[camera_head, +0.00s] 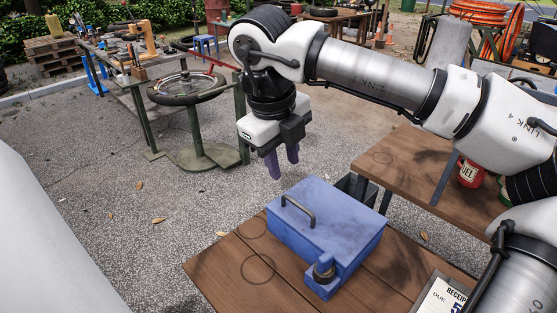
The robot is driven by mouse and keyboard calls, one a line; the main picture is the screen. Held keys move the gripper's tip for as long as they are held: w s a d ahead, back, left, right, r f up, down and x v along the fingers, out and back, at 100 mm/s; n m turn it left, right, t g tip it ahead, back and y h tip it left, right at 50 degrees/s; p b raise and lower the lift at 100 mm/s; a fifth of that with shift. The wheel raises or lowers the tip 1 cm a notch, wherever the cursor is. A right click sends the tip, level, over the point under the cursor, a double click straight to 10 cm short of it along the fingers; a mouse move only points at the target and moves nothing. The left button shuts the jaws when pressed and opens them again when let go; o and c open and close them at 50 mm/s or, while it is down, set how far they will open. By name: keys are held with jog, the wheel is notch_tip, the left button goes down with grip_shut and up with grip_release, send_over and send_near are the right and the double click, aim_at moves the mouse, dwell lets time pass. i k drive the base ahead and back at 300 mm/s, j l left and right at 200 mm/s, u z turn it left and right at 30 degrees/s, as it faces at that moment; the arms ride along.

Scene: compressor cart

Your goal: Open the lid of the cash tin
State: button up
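The cash tin (345,232) is a blue metal box on the brown wooden bench, near the bench's left end. Its lid (325,205) lies flat and looks shut. A dark bar handle (298,211) stands up on the lid's left part. A small blue block with a dark round part (324,274) sits at the tin's front side. My gripper (283,168) hangs above and behind the tin's left back corner, pointing down. Its two purple fingers look apart, with nothing between them. It appears clear of the tin.
A clipboard (440,296) marked "RECEIPT" lies on the bench (225,275) to the right. A second wooden bench (415,160) with a red fuel can (468,172) stands behind. A wheel on a stand (190,90) is at back left. Gravel ground to the left is mostly clear.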

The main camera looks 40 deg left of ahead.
aim_at(328, 218)
jog(key=k, duration=1)
